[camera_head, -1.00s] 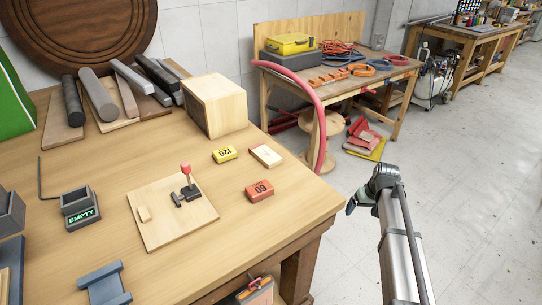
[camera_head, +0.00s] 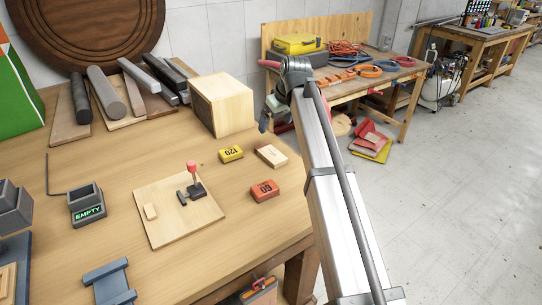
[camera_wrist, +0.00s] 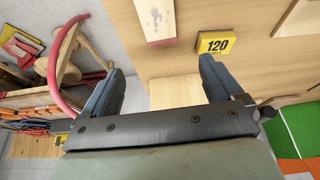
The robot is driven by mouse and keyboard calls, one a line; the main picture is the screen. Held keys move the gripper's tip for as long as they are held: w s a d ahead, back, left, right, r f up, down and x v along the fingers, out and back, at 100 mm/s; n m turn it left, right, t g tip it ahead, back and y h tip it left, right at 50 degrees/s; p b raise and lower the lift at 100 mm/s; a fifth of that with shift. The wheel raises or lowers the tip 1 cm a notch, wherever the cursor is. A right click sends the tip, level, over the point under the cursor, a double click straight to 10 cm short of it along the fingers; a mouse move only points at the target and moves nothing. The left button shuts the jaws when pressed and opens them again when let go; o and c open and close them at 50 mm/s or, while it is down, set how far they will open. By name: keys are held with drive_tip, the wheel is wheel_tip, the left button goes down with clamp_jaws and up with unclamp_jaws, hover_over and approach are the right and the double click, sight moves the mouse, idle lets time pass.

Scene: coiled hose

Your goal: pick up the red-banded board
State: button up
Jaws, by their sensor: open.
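A small pale wooden board (camera_head: 271,156) lies flat on the workbench, right of the yellow 120 block. In the wrist view this board (camera_wrist: 156,18) shows a faint reddish mark near its lower end, and its upper end is cut off by the frame. I cannot make out a clear red band in the head view. My gripper (camera_wrist: 162,68) is open and empty. The board is ahead of the fingers and apart from them. In the head view my gripper (camera_head: 268,115) is partly hidden by my arm, over the bench's far right side.
The yellow 120 block (camera_head: 231,154) and an orange 60 block (camera_head: 265,191) lie near the board. A wooden box (camera_head: 222,103) stands behind. A plate with a red-knobbed lever (camera_head: 193,175) is left. A red hose (camera_wrist: 54,75) hangs beyond the bench.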

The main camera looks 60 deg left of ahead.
sight(266, 148)
drive_tip(key=x, duration=1.3)
drive_tip(key=shift+s+a+f, duration=0.1)
drive_tip(key=shift+a+f, duration=0.05)
drive_tip(key=shift+f, duration=0.15)
drive_tip(key=c, duration=1.2)
drive_tip(key=shift+o, duration=0.2)
